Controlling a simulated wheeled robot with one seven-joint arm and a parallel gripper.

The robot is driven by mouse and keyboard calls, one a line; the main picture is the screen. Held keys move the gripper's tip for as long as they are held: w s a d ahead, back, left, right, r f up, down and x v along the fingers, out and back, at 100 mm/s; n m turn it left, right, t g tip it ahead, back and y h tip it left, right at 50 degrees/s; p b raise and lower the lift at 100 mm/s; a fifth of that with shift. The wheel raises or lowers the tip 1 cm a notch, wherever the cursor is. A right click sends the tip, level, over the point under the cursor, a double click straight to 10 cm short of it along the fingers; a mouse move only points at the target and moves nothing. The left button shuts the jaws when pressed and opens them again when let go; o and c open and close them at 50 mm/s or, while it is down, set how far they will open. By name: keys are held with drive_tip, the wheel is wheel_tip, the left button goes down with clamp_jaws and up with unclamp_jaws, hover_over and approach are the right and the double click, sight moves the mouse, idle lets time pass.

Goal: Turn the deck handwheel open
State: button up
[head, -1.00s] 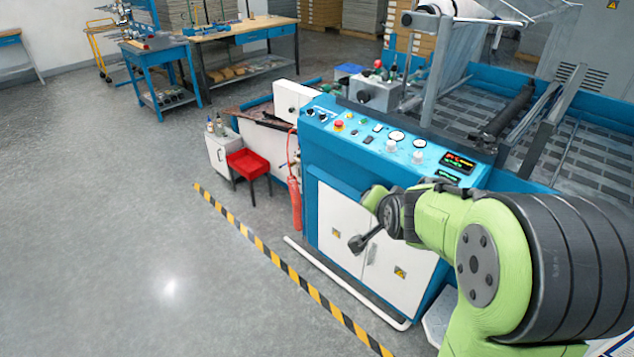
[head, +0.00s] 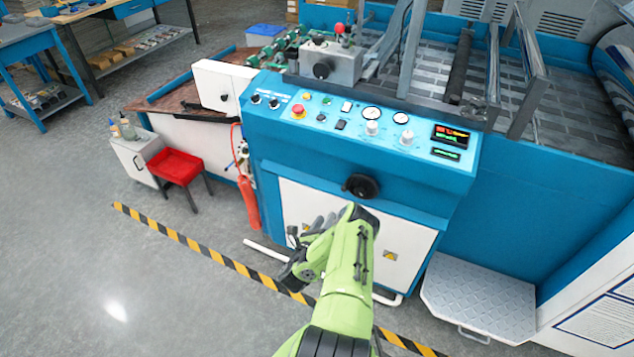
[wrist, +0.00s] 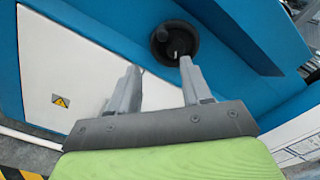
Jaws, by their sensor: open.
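The deck handwheel (head: 361,187) is a small black wheel on the blue front of the machine, below the control panel. In the wrist view the handwheel (wrist: 175,40) shows its round rim and a pale spot at its lower middle. My gripper (wrist: 158,68) is open and empty, with its two grey fingers pointing toward the wheel from below. The right fingertip overlaps the wheel's lower edge in that picture; contact cannot be told. In the head view my gripper (head: 318,224) is below and left of the wheel, partly hidden by my green arm.
White cabinet doors (head: 300,208) lie under the wheel. The sloping control panel (head: 330,112) with an emergency stop (head: 298,111) is above. A red extinguisher (head: 248,200) and red stool (head: 174,167) stand left. A metal step (head: 480,298) is at right. Open floor lies left.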

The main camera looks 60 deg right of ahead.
sight(344, 191)
drive_tip(key=d+b, duration=0.3)
drive_tip(key=d, duration=0.2)
drive_tip(key=w+d+b, duration=0.1)
drive_tip(key=d+b, duration=0.1)
drive_tip(key=d, duration=0.3)
drive_tip(key=d+b, duration=0.3)
drive_tip(key=d, duration=0.2)
drive_tip(key=shift+w+d+b, duration=0.3)
drive_tip(key=shift+w+d, duration=0.05)
drive_tip(key=shift+w, duration=0.05)
drive_tip(key=shift+r, duration=0.1)
drive_tip(key=shift+c, duration=0.2)
clamp_jaws()
